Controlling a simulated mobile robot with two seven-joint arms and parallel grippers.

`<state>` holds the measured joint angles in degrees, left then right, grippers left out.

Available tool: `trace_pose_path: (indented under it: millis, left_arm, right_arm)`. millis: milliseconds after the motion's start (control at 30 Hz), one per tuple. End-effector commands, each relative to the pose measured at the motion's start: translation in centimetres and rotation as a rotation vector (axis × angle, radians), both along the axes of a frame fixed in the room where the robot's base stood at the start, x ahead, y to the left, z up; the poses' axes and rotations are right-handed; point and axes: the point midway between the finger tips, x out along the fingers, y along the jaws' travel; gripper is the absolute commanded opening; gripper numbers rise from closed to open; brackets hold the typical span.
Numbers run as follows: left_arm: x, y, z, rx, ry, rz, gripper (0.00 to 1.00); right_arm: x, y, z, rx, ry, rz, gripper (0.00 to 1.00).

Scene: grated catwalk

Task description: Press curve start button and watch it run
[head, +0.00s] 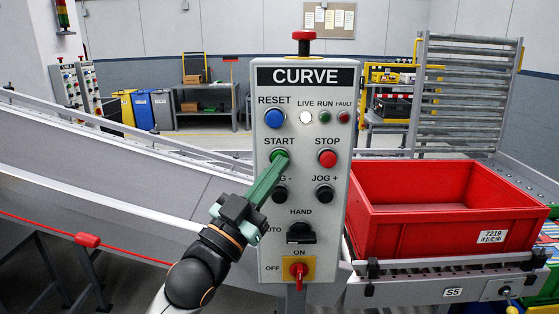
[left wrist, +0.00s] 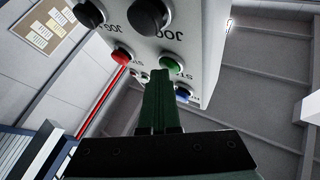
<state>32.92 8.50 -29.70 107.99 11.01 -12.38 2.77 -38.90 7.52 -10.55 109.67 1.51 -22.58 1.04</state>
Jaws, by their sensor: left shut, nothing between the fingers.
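The CURVE control box (head: 335,135) stands upright in the middle of the head view. Its green START button (head: 280,154) is at the upper left of the panel, partly covered by my left gripper. My left gripper (head: 278,162) is shut and empty, with its green fingertips at the START button; I cannot tell whether they touch it. In the left wrist view the shut fingers (left wrist: 158,85) point at the panel, with a green button (left wrist: 184,91) just right of their tips. The white LIVE lamp (head: 306,118) looks bright; the green RUN lamp (head: 325,117) looks dark. My right gripper is not in view.
The red STOP button (head: 327,158) is right of START, and the blue RESET button (head: 274,118) is above it. A red mushroom button (head: 304,36) tops the box. A red crate (head: 445,205) sits on the conveyor at right. A red pull cord (head: 88,240) runs along the left conveyor.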

Motion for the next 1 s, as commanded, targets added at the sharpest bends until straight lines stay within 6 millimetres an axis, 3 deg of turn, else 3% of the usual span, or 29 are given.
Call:
trace_pose_path:
  millis: [400,800,1000]
  left_arm:
    - [-2.1,0.0,-0.1,0.0,0.002,0.001,0.0]
    - [-2.5,0.0,-0.1,-0.001,0.001,0.001,0.0]
    - [-4.3,0.0,0.0,0.0,0.003,-0.001,0.0]
  right_arm:
    - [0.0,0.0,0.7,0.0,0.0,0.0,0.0]
    - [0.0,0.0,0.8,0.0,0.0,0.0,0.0]
    - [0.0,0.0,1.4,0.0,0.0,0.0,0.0]
